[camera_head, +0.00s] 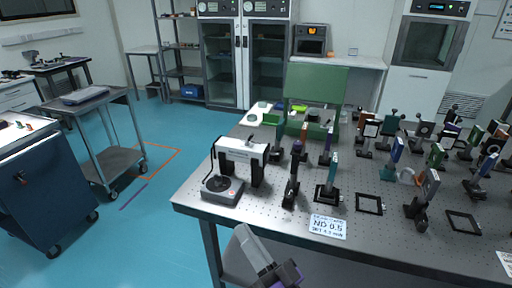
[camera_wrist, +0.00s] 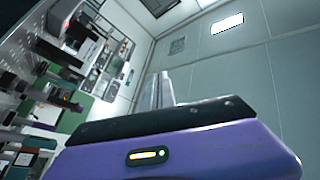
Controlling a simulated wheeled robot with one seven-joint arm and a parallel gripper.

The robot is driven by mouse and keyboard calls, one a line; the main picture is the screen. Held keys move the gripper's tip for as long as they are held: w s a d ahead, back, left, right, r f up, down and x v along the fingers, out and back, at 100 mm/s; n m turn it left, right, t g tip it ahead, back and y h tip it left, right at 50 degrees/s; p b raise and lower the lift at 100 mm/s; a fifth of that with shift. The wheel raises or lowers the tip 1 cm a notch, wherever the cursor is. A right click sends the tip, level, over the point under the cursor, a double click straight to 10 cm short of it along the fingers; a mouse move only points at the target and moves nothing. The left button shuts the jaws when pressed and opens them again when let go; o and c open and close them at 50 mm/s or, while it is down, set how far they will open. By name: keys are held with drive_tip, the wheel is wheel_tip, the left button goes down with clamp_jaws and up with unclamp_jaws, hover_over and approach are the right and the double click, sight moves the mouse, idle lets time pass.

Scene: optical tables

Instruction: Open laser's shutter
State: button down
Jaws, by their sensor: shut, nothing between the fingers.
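A white and black bridge-shaped device (camera_head: 241,153) stands near the front left corner of the optical table. A dark grey unit with a round top (camera_head: 222,188) sits just in front of it. I cannot tell for certain which device is the laser, and its shutter is not clear to make out. My gripper (camera_head: 243,232), grey fingers on a purple body, is in front of the table's near edge, apart from everything. In the wrist view its fingers (camera_wrist: 162,80) are together and empty, with wall and ceiling behind them.
The perforated optical table (camera_head: 262,209) carries several post-mounted optics on its right half. A white "ND 0.5" card (camera_head: 327,227) lies at the front edge. A green panel (camera_head: 316,84) stands at the back.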

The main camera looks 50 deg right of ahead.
drive_tip(key=w+d+r+m+g+h+b, duration=0.1)
drive_tip(key=w+d+r+m+g+h, duration=0.2)
drive_tip(key=w+d+m+h, duration=0.55)
drive_tip(key=w+d+r+m+g+h+b, duration=0.1)
drive_tip(key=w+d+r+m+g+h, duration=0.3)
drive_tip(key=d+m, duration=0.55)
drive_tip(key=w+d+f+m+g, duration=0.2)
drive_tip(key=w+f+m, duration=0.15)
drive_tip(key=m, duration=0.25)
drive_tip(key=m+g+y, duration=0.2)
approach(256, 151)
wheel_tip(256, 151, up, 3)
drive_tip(key=shift+d+f, duration=0.1)
drive_tip(key=shift+f, duration=0.15)
drive_tip(key=x, duration=1)
drive_tip(key=shift+r, duration=0.25)
drive_tip(key=shift+r+p, duration=0.1)
drive_tip(key=shift+p, duration=0.4)
